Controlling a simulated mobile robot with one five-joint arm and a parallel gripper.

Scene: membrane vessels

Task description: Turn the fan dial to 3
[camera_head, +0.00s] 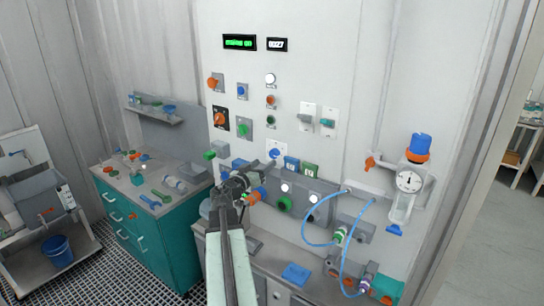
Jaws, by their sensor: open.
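Several knobs and dials sit on the pale wall panel; their labels are too small to read, so I cannot tell for sure which is the fan dial. A blue dial (273,153) on a white plate with marks around it is just above and right of my gripper (263,181). Its setting is not readable. An orange rotary knob (219,119) on a black plate is higher and to the left. My gripper is open at the end of my arm, over the bench front of the panel. I see no contact with a dial.
A green knob (284,203) and a blue hose (319,244) are right of my gripper. A gauge (408,181) stands further right. A teal cabinet (165,241) with tools on top is left. A blue bucket (57,250) is far left.

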